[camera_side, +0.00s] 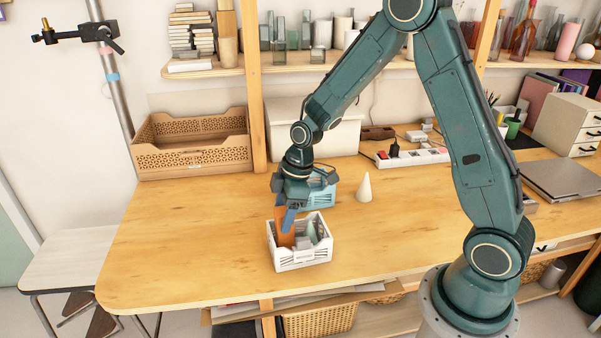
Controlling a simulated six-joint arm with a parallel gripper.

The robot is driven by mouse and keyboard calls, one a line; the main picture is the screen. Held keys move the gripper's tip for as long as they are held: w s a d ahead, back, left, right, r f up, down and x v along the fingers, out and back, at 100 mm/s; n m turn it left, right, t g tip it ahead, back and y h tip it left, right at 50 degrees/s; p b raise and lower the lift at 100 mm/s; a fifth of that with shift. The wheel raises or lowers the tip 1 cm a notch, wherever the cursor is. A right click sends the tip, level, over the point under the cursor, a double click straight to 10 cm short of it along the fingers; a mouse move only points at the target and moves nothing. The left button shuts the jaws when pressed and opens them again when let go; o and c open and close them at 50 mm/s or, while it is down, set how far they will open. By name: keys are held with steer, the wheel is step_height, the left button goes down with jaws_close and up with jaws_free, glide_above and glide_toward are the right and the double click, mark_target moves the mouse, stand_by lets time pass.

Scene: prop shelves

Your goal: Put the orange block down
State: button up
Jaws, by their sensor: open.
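The orange block (281,236) stands upright in the left part of a white crate (301,258) on the wooden table. My gripper (287,220) is directly above the crate, pointing down, with its fingers at the block's upper part. The jaws are open; the fingers hide part of the block, and I cannot tell whether they touch it. Whether the block's base rests on the crate floor is hidden by the crate wall.
Other small grey and greenish pieces (309,232) are in the white crate. A power strip (413,157) lies farther back. The table's left side is clear.

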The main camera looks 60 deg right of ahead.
steer(key=v, duration=1)
steer(key=shift+r, duration=0.15)
steer(key=shift+s+d, duration=0.1)
steer(key=s+a+r+m+t+h, duration=0.1)
steer(key=s+r+m, duration=0.4)
steer(key=s, duration=0.6)
steer(key=s+a+r+m+t+h, duration=0.1)
steer(key=s+r+m, duration=0.4)
steer(key=s, duration=0.6)
step_height(320, 180, up, 2)
steer(key=shift+a+t, duration=0.25)
steer(key=shift+t, duration=0.55)
